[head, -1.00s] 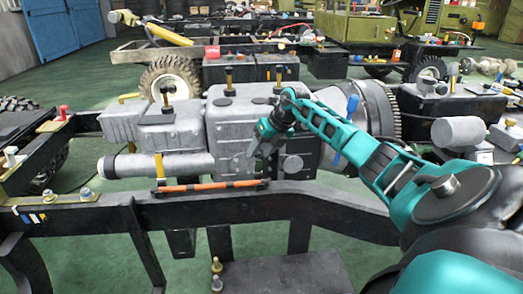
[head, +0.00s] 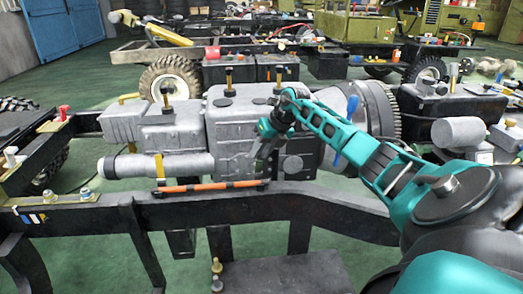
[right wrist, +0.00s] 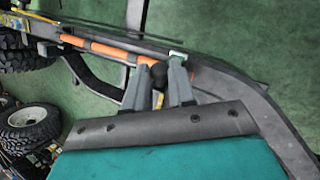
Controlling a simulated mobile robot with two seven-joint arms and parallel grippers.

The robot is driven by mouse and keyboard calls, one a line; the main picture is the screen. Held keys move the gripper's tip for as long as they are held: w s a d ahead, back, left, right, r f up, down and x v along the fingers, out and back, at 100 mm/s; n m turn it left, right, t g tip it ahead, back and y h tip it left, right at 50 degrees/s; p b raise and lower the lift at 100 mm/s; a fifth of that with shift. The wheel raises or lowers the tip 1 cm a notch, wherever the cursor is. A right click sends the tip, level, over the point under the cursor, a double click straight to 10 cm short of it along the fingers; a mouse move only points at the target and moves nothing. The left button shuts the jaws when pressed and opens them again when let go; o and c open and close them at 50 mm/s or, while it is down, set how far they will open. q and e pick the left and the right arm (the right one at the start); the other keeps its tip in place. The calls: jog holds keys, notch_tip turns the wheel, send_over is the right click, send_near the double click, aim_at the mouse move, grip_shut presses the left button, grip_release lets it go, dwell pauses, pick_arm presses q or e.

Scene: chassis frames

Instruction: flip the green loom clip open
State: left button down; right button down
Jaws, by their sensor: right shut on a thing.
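The orange loom (head: 210,187) with dark bands lies along the black chassis rail; it also shows in the right wrist view (right wrist: 110,50). A small pale green clip (right wrist: 177,56) shows at the fingertips in the right wrist view, near the loom's right end. The fingers hide most of it, and I cannot make out its shape. My right gripper (head: 260,166) reaches down in front of the grey engine to this end of the loom. In the right wrist view its fingers (right wrist: 163,66) are close around the clip, with a dark part between them. My left gripper is out of view.
The grey engine (head: 235,130) stands right behind the loom. The black chassis rail (head: 220,208) runs across in front, under the gripper. Green floor shows beyond the rail.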

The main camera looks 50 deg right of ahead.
jog(key=shift+w+d+g, duration=0.25)
jog(key=shift+w+g, duration=0.05)
jog(key=shift+w+d+y, duration=0.1)
jog(key=shift+y, duration=0.2)
jog(key=shift+w+d+f+m+g+b, duration=0.2)
jog(key=shift+w+m+g+b, duration=0.1)
jog(key=shift+b, duration=0.3)
jog(key=shift+w+d+r+g+y+b, duration=0.1)
jog(key=shift+w+d+g+y+b, duration=0.2)
jog(key=shift+b, duration=0.95)
jog(key=shift+s+a, duration=0.1)
jog(key=shift+s, duration=0.05)
jog(key=shift+r, duration=0.1)
